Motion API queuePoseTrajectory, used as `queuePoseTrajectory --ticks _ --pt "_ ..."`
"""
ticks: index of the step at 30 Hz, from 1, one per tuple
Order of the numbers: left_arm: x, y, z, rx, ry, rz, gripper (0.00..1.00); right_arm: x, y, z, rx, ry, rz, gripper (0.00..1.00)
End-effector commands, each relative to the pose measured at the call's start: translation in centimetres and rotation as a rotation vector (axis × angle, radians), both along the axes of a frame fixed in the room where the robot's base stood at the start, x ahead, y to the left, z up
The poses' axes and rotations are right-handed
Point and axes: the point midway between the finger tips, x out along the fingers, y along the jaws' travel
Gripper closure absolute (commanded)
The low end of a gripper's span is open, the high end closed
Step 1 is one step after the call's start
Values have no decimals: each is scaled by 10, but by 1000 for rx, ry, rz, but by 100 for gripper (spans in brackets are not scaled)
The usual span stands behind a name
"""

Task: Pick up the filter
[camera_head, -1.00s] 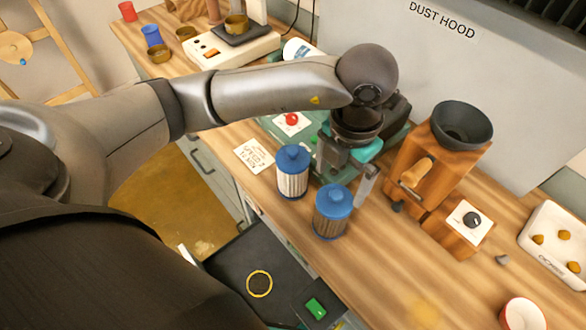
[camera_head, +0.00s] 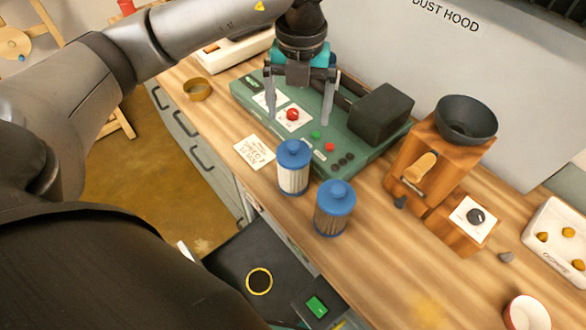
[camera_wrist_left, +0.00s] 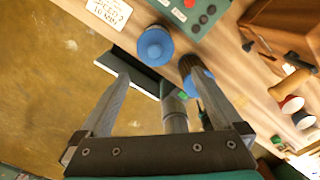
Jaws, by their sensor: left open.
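Two filters with blue caps stand upright on the wooden bench in the head view. One filter has white pleats (camera_head: 293,178); the other has dark grey pleats (camera_head: 333,221) and stands to its right, nearer the front edge. My left gripper (camera_head: 299,112) is open and empty, fingers pointing down, above the green control panel and behind the filters. In the left wrist view the white filter's cap (camera_wrist_left: 156,45) shows beyond the open fingers (camera_wrist_left: 160,82). The dark filter (camera_wrist_left: 187,65) is partly hidden by the right finger. My right gripper is not in view.
The green panel (camera_head: 243,97) carries buttons and a dark block (camera_head: 381,110). A written card (camera_head: 254,153) lies left of the filters. A wooden grinder (camera_head: 425,160) stands to the right, with a white tray (camera_head: 540,225) beyond. Bare bench lies right of the dark filter.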

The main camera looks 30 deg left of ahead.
Motion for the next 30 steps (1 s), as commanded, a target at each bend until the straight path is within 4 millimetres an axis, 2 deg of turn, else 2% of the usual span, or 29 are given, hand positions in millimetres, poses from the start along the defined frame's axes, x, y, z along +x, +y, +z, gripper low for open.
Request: queuePoseTrajectory --ticks 2,4,15,25,30 --pt "2 9 3 -4 -2 61 0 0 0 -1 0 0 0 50" --pt "2 11 -3 -5 2 79 0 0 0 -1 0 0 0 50" --pt "1 10 -76 -5 3 73 0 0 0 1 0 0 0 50" --pt "1 10 -104 -5 1 71 0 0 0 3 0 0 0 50" --pt "0 12 -131 -5 3 73 0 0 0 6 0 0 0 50"
